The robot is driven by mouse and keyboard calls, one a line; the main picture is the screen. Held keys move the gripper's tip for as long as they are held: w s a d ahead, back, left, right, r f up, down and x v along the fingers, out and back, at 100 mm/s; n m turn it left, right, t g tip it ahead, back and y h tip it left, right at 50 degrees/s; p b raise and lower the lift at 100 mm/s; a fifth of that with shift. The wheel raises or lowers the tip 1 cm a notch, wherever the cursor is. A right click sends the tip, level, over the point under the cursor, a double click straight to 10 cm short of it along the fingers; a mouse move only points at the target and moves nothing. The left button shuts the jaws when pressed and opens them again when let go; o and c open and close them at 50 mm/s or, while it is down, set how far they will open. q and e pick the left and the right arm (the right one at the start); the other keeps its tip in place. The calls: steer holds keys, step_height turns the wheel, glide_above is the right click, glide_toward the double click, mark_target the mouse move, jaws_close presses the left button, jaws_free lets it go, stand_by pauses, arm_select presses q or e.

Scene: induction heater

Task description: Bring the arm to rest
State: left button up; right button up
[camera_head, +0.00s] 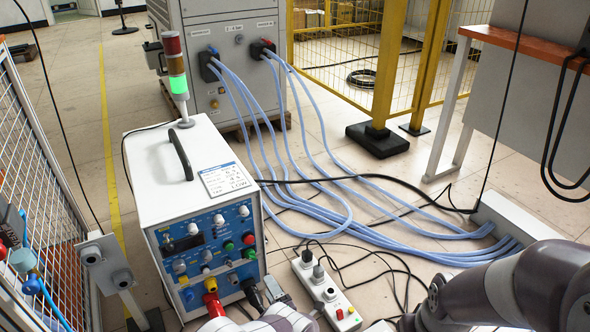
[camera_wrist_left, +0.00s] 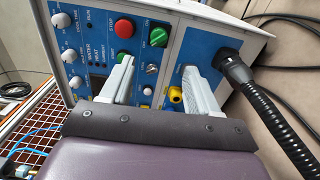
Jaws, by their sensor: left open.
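My left gripper (camera_head: 277,292) is low in the head view, in front of the lower right of the heater's blue control panel (camera_head: 208,249). In the left wrist view my left gripper (camera_wrist_left: 158,65) has its two grey fingers spread, with nothing held between them. The panel's red stop button (camera_wrist_left: 125,28) and green knob (camera_wrist_left: 158,36) show beyond the fingertips, and a yellow connector (camera_wrist_left: 175,94) shows between the fingers. I cannot tell whether a finger touches the panel. My right arm enters the head view at the lower right; its gripper is not visible.
A black cable (camera_wrist_left: 235,70) is plugged in beside the fingers. A power strip (camera_head: 326,291) with loose cables lies right of the heater. Blue hoses (camera_head: 340,215) cross the floor. A wire fence (camera_head: 35,180) and a post with buttons (camera_head: 105,262) stand left.

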arm_select(q)
steer(key=s+d+f+m+g+h+p, duration=0.1)
steer(key=s+d+f+m+g+h, duration=0.1)
steer(key=d+f+m+g+h, duration=0.25)
steer(key=s+d+f+m+g+h, duration=0.1)
steer(key=s+d+f+m+h, duration=0.15)
steer(key=f+m, duration=0.4)
steer(key=s+a+r+m+g+h+p, duration=0.1)
steer(key=s+a+r+m+g+p, duration=0.45)
steer(key=r, duration=0.75)
steer(key=s+a+r+m+g+h+p, duration=0.15)
steer(key=s+r+m, duration=0.35)
steer(key=s+r, duration=0.6)
steer(key=s+a+r+m+g+h+p, duration=0.1)
steer(key=s+a+r+m+g+p, duration=0.3)
steer(key=r, duration=1.2)
step_height(320, 180, up, 44)
steer(key=a+t+p, duration=0.2)
steer(key=t+p, duration=0.1)
steer(key=p, duration=3.5)
steer(key=shift+a, duration=0.25)
